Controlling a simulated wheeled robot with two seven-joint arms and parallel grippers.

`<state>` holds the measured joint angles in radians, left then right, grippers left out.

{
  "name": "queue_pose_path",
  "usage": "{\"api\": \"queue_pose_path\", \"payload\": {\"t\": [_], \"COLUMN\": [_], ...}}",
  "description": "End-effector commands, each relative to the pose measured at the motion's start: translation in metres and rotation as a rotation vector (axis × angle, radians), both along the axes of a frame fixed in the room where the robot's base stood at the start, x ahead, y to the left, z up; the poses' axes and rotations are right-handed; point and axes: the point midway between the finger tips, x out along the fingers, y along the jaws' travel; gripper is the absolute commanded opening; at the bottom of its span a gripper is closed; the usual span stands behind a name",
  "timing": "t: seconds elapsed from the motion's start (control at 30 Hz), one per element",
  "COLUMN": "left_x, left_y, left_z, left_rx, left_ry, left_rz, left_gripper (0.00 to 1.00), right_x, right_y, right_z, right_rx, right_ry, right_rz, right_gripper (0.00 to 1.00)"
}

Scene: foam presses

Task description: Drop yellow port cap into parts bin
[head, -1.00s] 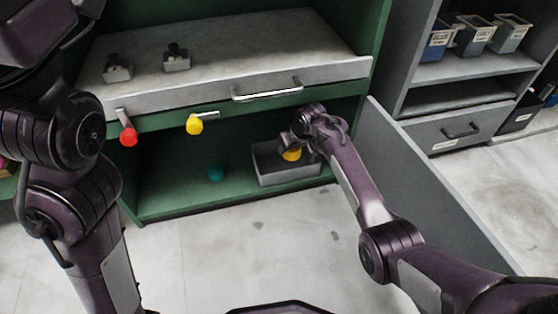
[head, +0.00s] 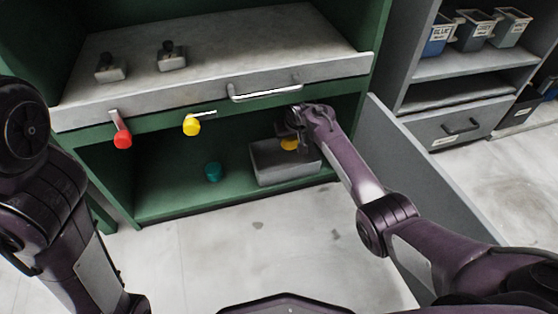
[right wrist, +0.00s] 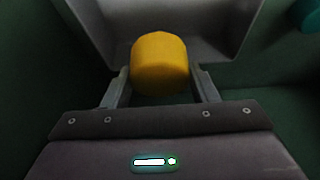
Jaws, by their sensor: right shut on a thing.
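The yellow port cap (head: 289,143) is between the fingers of my right gripper (head: 290,128), which is shut on it. In the head view it shows at the upper back of the grey parts bin (head: 284,173), partly covered by the gripper. In the right wrist view the cap (right wrist: 160,64) is a rounded yellow cylinder between the two fingers (right wrist: 160,85). The bin (right wrist: 215,42) shows behind and around it there. Whether the cap touches the bin I cannot tell. My left gripper is out of view.
The bin stands on the green cabinet's lower shelf (head: 165,205), near a teal cap (head: 213,172). A drawer-like ledge with a handle (head: 264,91) hangs above. Red (head: 123,140) and yellow (head: 191,126) knobs stick out in front. A grey panel (head: 425,190) stands at right.

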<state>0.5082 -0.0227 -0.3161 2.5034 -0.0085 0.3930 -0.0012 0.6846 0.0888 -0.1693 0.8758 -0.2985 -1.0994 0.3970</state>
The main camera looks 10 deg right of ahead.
Motion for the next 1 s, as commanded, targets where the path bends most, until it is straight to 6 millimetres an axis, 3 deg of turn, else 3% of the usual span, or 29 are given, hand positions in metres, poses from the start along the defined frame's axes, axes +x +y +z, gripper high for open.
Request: {"api": "queue_pose_path", "payload": {"t": [0.1,0.3,0.5,0.83,0.87,1.0], "left_x": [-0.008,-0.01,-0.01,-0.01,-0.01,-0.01], "left_y": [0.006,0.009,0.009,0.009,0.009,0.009], "left_z": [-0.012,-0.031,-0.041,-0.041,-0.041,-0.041], "left_rx": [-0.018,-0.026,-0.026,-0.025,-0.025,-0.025], "left_ry": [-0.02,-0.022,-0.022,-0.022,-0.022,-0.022], "left_rz": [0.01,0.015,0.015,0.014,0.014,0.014], "left_gripper": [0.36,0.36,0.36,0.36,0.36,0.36], "right_x": [-0.001,-0.001,-0.001,-0.002,-0.002,-0.002], "right_y": [0.0,0.0,0.0,0.0,0.0,0.0], "right_z": [-0.024,-0.045,-0.053,-0.053,-0.053,-0.053], "right_rx": [0.0,0.0,0.0,0.0,0.0,-0.001], "right_ry": [0.003,0.003,0.003,0.004,0.004,0.004], "right_rz": [0.001,0.001,0.001,0.001,0.001,0.002], "right_gripper": [0.31,0.31,0.31,0.31,0.57,0.76]}}
